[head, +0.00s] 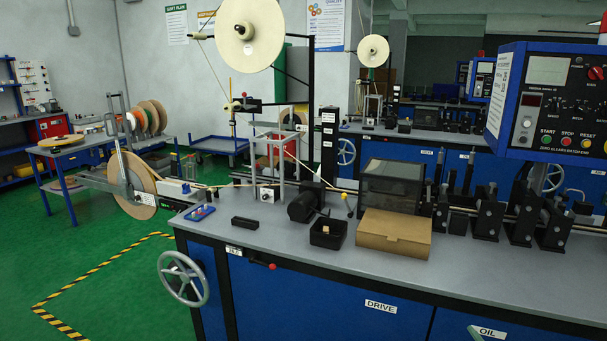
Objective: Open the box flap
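A brown cardboard box (394,236) sits on the grey bench top in the head view, right of centre near the front edge. Its top looks closed and flat, with a small tab at the upper front edge.
A black tray (328,232) with a small item stands just left of the box. A dark clear-sided case (391,185) stands right behind it. Black clamp stands (489,218) line the bench to the right. A control panel (553,103) hangs upper right. The bench (480,272) is clear in front.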

